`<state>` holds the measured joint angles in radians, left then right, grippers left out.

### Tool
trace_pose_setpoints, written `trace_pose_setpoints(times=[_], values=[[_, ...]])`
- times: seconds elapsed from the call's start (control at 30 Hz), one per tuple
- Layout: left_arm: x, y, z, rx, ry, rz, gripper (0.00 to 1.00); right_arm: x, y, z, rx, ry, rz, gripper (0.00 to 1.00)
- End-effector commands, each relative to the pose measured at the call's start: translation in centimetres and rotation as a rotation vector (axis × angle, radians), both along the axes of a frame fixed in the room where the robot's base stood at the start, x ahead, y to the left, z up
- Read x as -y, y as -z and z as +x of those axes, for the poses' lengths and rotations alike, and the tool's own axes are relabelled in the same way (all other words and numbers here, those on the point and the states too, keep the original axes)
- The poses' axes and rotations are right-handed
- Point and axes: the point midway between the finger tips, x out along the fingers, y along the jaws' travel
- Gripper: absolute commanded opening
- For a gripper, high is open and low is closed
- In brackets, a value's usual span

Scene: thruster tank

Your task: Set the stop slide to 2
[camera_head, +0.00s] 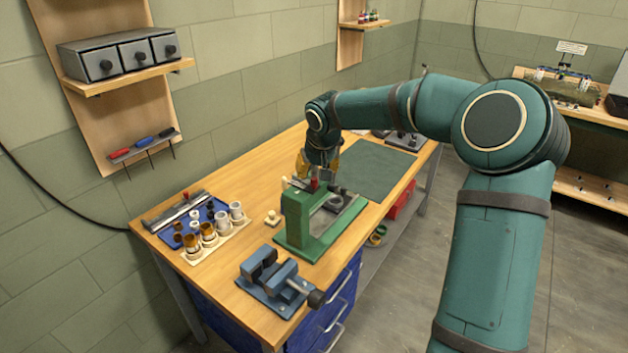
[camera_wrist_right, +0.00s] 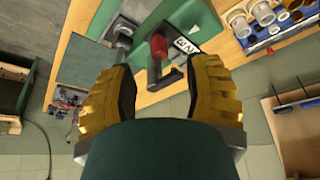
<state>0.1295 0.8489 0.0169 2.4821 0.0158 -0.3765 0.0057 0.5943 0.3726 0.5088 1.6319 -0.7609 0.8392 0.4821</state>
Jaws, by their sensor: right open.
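A green press-like frame (camera_head: 295,212) stands on the wooden bench, and part of it shows at the top of the right wrist view (camera_wrist_right: 190,18). A red knob (camera_wrist_right: 158,45) on a dark metal part, which looks like the stop slide, sits beside a white label (camera_wrist_right: 187,45); the label's marks are too small to read surely. The knob also shows small and red in the head view (camera_head: 314,183). My right gripper (camera_head: 318,170) is over the frame's top. Its yellow fingers (camera_wrist_right: 160,75) are open, one each side of the knob, apart from it. The slide's setting cannot be told.
A blue-grey vise (camera_head: 272,280) stands at the bench's near corner. A tray of cups and jars (camera_head: 215,236) lies left of the frame, with a small pale piece (camera_head: 272,218) between. A dark green mat (camera_head: 370,168) lies clear beyond the frame.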

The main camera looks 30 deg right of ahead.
Motion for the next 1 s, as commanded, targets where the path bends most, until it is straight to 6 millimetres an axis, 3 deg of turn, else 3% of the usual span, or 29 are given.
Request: trace_pose_setpoints(times=[0.1, 0.3, 0.7, 0.73, 0.87, 1.0], values=[[0.0, 0.2, 0.0, 0.000, 0.000, 0.001, 0.57, 0.2, 2.1, 0.7, -0.004, 0.000, 0.002, 0.50], [0.0, 0.3, 0.0, 0.000, 0.000, 0.001, 0.57, 0.4, 3.9, 1.6, -0.001, 0.000, 0.001, 0.50], [0.0, 0.3, 0.0, 0.000, 0.000, 0.001, 0.57, 0.5, 4.5, 1.8, 0.000, 0.000, 0.001, 0.50], [0.0, 0.3, 0.0, 0.000, 0.000, 0.001, 0.57, 0.5, 4.5, 1.8, 0.000, 0.000, 0.001, 0.45], [0.0, 0.3, 0.0, 0.000, 0.000, 0.001, 0.57, 0.5, 4.5, 1.8, 0.000, 0.000, 0.001, 0.00], [0.0, 0.3, 0.0, 0.000, 0.000, 0.001, 0.57, 0.5, 4.5, 1.8, 0.000, 0.000, 0.001, 0.00]])
